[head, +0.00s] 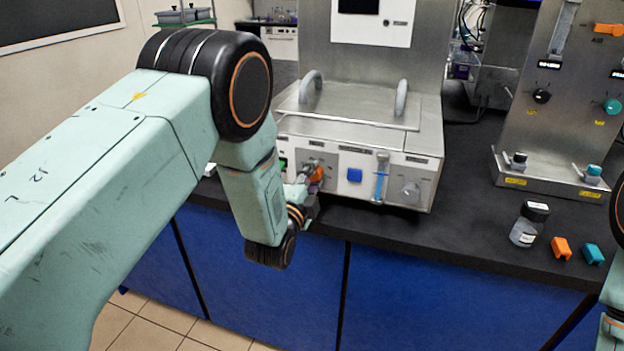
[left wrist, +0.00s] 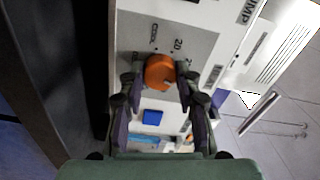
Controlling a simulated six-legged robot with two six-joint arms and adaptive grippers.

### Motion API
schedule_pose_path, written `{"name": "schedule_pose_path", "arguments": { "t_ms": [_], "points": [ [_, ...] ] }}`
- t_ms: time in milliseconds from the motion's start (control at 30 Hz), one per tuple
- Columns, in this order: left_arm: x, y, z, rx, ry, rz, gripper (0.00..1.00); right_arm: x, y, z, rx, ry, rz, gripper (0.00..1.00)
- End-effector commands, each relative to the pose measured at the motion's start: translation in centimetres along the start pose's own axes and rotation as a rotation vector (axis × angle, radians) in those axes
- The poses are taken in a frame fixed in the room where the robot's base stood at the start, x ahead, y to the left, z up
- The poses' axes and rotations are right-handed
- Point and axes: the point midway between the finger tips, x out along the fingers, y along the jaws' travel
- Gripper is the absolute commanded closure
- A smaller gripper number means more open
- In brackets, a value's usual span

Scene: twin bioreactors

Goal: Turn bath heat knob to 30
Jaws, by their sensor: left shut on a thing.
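The bath heat knob (left wrist: 160,72) is a round orange knob on the grey front panel of the steel water bath (head: 425,140). In the left wrist view it sits between my left fingertips, with the marks "COOL" and "20" on the panel beside it. In the head view the knob (head: 317,174) shows as a small orange patch beyond my left gripper (head: 306,190). My left gripper, which also shows in the left wrist view (left wrist: 159,82), is shut on the knob. The knob's pointer is not clear. My right gripper is not in view; part of my right arm shows at the right edge.
A blue square button (head: 354,175) and a blue flow tube (head: 381,178) sit right of the knob on the panel. A small bottle (head: 529,223), an orange clip (head: 561,248) and a teal clip (head: 593,254) stand on the dark bench right. The bench front between is clear.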

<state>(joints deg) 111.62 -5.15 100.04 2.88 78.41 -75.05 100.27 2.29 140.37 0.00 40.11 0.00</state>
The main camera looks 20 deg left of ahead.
Motion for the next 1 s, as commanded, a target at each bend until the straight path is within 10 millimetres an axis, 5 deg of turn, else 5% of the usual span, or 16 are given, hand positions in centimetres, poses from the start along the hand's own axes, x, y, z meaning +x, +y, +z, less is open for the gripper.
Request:
{"name": "schedule_pose_path", "arguments": {
  "t_ms": [600, 633, 900, 1000],
  "points": [
    [0.06, -0.12, 0.01, 0.042, -0.001, -0.002, 0.98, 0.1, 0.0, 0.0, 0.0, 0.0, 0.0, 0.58],
    [0.06, -0.12, 0.01, 0.042, -0.001, -0.003, 0.66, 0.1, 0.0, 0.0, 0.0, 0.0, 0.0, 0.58],
    [0.03, -0.07, 0.01, 0.041, -0.001, -0.001, 0.44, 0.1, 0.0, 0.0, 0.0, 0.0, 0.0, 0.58],
    [0.02, -0.05, 0.01, 0.041, 0.0, -0.001, 0.44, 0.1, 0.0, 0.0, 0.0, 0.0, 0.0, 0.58]
  ]
}}
